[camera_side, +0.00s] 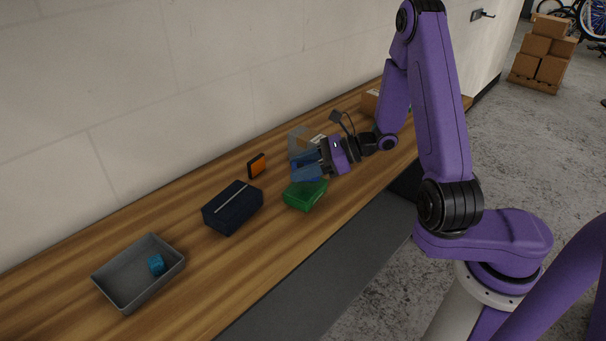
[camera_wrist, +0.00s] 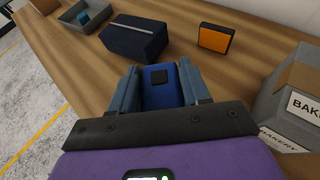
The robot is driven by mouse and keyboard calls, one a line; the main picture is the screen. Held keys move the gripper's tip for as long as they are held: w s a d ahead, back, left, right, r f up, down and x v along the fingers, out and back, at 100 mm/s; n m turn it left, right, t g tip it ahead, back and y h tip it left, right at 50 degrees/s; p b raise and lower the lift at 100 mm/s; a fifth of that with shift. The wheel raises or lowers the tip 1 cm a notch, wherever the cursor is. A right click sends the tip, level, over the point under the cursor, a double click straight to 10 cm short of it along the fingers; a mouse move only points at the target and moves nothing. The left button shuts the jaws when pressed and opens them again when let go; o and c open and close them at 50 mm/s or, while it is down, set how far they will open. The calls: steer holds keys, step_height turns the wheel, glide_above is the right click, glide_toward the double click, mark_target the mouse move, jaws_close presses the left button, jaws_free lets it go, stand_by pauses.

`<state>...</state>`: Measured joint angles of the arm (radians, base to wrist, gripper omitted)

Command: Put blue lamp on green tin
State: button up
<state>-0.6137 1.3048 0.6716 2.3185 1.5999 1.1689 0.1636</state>
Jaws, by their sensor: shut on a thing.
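The green tin (camera_side: 304,197) lies on the wooden bench in the side view, a low box near the bench's front edge. It does not show in the wrist view. My gripper (camera_side: 304,167) is just above and behind the tin. In the wrist view my gripper (camera_wrist: 159,82) is shut on the blue lamp (camera_wrist: 160,95), a small blue block with a dark square on its face, between the two blue fingers. In the side view the fingers largely hide the lamp. I cannot tell whether the lamp touches the tin.
A navy case (camera_side: 232,208) with a pale strip lies left of the tin. An orange lamp (camera_side: 257,166) stands behind it. A grey tray (camera_side: 107,279) with a blue cube (camera_side: 156,264) is at far left. A grey bakery box (camera_wrist: 290,100) stands close on the right.

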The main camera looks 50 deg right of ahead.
steer(key=shift+f, duration=1.15)
steer(key=shift+f, duration=0.2)
steer(key=o, duration=1.1)
